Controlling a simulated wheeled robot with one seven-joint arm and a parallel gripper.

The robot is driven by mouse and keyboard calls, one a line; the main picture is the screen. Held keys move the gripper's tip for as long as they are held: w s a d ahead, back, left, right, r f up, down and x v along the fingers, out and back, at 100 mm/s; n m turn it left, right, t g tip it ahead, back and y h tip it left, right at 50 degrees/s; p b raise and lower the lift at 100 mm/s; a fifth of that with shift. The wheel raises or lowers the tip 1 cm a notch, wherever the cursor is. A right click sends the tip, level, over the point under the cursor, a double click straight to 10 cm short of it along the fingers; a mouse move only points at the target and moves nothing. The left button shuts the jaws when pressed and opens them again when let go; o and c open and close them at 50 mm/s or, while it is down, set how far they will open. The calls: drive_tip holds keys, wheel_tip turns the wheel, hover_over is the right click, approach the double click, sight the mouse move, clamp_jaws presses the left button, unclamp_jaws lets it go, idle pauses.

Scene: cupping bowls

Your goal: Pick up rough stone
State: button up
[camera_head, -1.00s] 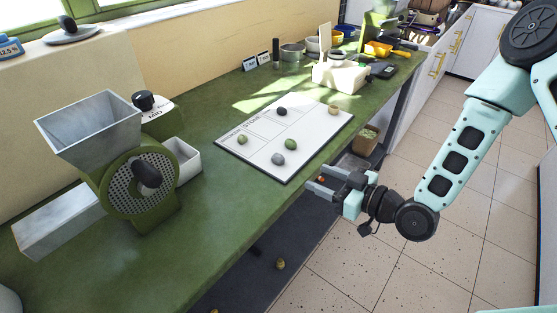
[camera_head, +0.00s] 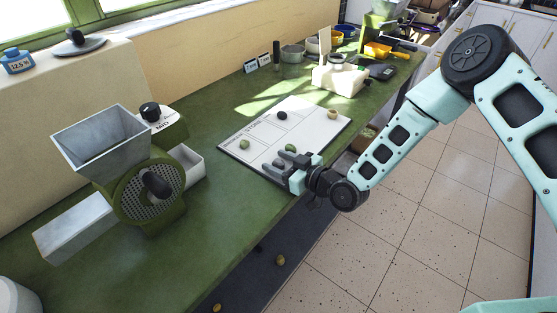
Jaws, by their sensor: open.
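A white printed mat (camera_head: 262,128) lies on the green counter with several small stones on it. A dark stone (camera_head: 282,115) and a tan stone (camera_head: 332,114) lie toward its far side. An olive stone (camera_head: 244,144) lies near the left edge. A green stone (camera_head: 290,148) lies just beyond my gripper. I cannot tell which one is the rough stone. My gripper (camera_head: 275,163) is open over the mat's near edge, at the spot of the grey stone, which its fingers now largely hide. I cannot tell whether they touch it.
A green grinder with a grey hopper (camera_head: 98,140) stands at the left, with a white box (camera_head: 190,165) beside it. A white device (camera_head: 340,78) stands behind the mat. Two loose stones (camera_head: 280,260) (camera_head: 217,307) lie below the counter's front edge.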

drive_tip(key=shift+a, duration=0.1)
drive_tip(key=shift+c, duration=0.3)
drive_tip(key=c, duration=1)
drive_tip(key=shift+r, duration=0.1)
